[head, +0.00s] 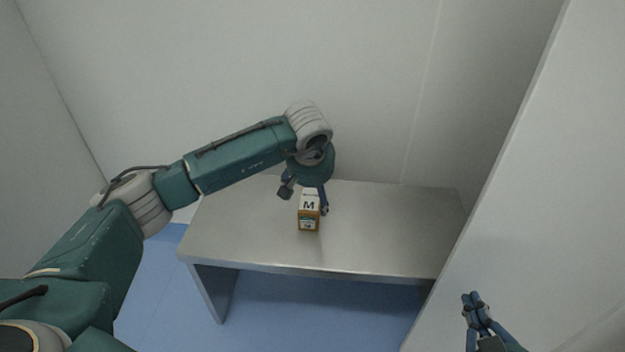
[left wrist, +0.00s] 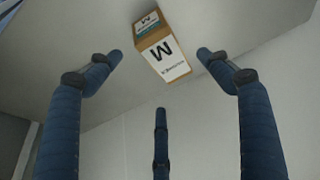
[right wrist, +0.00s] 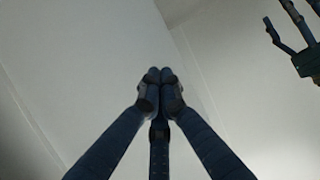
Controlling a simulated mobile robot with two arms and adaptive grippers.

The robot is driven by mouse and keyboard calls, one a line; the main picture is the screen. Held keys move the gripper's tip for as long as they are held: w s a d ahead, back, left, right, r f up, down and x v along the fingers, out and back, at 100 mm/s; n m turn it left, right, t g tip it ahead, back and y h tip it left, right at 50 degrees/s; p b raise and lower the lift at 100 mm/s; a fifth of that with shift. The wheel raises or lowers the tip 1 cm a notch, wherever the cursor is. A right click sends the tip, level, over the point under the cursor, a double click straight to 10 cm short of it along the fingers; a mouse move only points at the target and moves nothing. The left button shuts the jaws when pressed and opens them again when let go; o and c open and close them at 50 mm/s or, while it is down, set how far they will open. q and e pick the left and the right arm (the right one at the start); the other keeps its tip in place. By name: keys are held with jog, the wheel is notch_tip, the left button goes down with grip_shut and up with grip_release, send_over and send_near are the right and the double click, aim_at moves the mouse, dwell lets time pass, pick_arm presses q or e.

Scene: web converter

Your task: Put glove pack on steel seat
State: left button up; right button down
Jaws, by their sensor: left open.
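In the left wrist view the glove pack (left wrist: 160,45) appears between and beyond the spread fingertips, with a gap on both sides. My left gripper (head: 306,198) is open above and behind the pack; its fingers partly flank the box in the head view. My right gripper (head: 473,297) is at the lower right, fingertips together and empty, as the right wrist view (right wrist: 160,76) also shows.
White walls stand behind the seat and at the left. A white panel (head: 540,200) rises close on the right, beside the seat's right end. The seat top is otherwise bare. The floor (head: 310,310) is blue.

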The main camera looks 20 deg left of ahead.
pick_arm(q)
jog(key=v, duration=0.4)
jog(key=shift+p, duration=0.35)
pick_arm(e)
jog(key=s+f+g, duration=0.1)
jog(key=s+d+f, duration=0.1)
jog(key=f, duration=0.1)
jog(key=s+f+g, duration=0.1)
jog(key=shift+s+d+f+g+h, duration=0.1)
jog(key=shift+d+f+g+h, duration=0.2)
jog(key=shift+f+h, duration=0.1)
